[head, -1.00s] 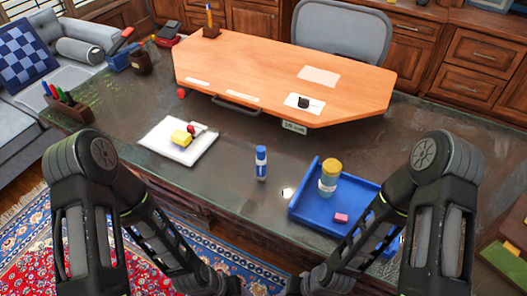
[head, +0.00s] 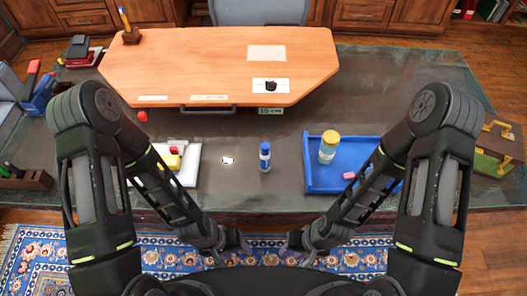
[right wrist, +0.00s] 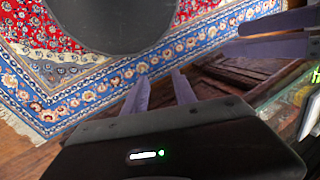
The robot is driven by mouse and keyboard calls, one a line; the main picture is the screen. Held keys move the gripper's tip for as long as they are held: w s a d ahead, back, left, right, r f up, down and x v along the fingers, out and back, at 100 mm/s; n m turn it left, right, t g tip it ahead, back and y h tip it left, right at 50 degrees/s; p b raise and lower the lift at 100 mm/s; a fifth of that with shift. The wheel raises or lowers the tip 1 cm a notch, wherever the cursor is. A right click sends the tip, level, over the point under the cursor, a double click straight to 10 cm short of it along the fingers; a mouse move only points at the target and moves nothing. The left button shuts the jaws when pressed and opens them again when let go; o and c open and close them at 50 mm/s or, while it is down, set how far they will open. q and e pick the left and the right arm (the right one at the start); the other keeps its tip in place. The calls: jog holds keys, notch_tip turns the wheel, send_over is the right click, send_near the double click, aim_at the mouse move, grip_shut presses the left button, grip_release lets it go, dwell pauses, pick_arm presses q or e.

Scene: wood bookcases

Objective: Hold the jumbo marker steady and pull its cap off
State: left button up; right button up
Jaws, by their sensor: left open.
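The jumbo marker (head: 265,157) stands upright on the dark desk, blue with a white band and a blue cap on top. My left gripper (head: 241,250) is low in front of the desk's near edge, open and empty, well short of the marker. My right gripper (head: 289,248) is beside it, also short of the marker. In the right wrist view the two purple fingers of the right gripper (right wrist: 158,77) stand apart with nothing between them. The left gripper's fingers (right wrist: 275,32) show at that view's right. The marker is not in the wrist view.
A blue tray (head: 318,184) holding a yellow-lidded jar (head: 327,147) and a pink block (head: 349,175) is right of the marker. A white tray (head: 190,178) is to the left, partly behind my left arm. A raised wooden desktop (head: 200,70) stands behind.

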aim_at(242, 210)
jog(key=shift+o, duration=0.5)
jog(key=shift+d, duration=0.1)
